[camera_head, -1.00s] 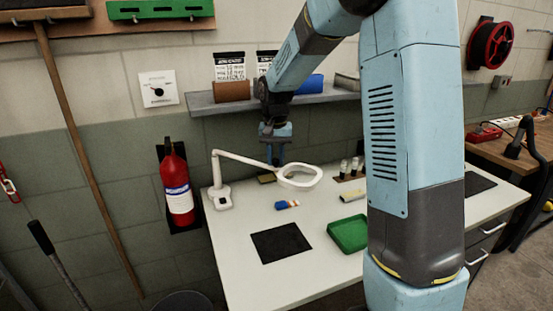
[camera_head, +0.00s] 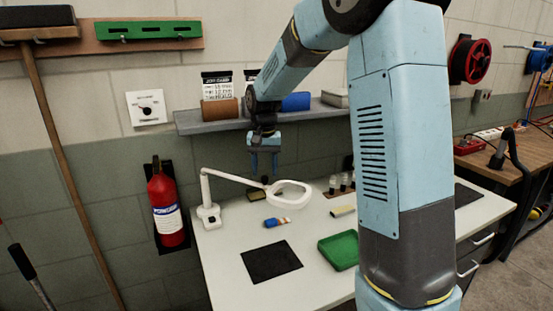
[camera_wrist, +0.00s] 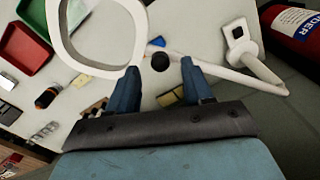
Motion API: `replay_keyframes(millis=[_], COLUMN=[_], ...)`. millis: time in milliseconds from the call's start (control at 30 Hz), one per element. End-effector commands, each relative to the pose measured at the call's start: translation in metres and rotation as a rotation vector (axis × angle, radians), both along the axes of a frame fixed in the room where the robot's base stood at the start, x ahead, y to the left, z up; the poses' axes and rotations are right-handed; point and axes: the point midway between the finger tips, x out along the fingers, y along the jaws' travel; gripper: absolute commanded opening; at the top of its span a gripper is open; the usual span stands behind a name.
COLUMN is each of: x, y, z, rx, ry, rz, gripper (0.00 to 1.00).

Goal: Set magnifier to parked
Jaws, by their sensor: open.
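The white magnifier stands on the back left of the bench. It has a base (camera_head: 209,216), a jointed arm (camera_head: 235,180) and a ring head (camera_head: 306,191) that reaches right over the bench. My gripper (camera_head: 264,168) points down near the joint beside the ring, with its fingers apart and nothing held. In the wrist view, my gripper's fingertips (camera_wrist: 158,72) lie on either side of a black round knob (camera_wrist: 160,62) at the magnifier's joint. The ring (camera_wrist: 95,68) is to the left there and the base (camera_wrist: 239,38) to the right. I cannot tell whether the fingers touch it.
A green tray (camera_head: 339,252), a black mat (camera_head: 270,262) and a blue-and-orange item (camera_head: 276,222) lie on the bench. A fire extinguisher (camera_head: 166,212) hangs to the left.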

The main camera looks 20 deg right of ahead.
Motion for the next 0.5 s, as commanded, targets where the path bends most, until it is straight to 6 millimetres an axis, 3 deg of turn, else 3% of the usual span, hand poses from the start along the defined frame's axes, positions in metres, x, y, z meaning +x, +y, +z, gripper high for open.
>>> replay_keyframes(millis=[500], x=[-0.063], y=[-0.005], z=[0.069], rx=[0.0], ry=[-0.001], rz=[0.001], gripper=[0.51])
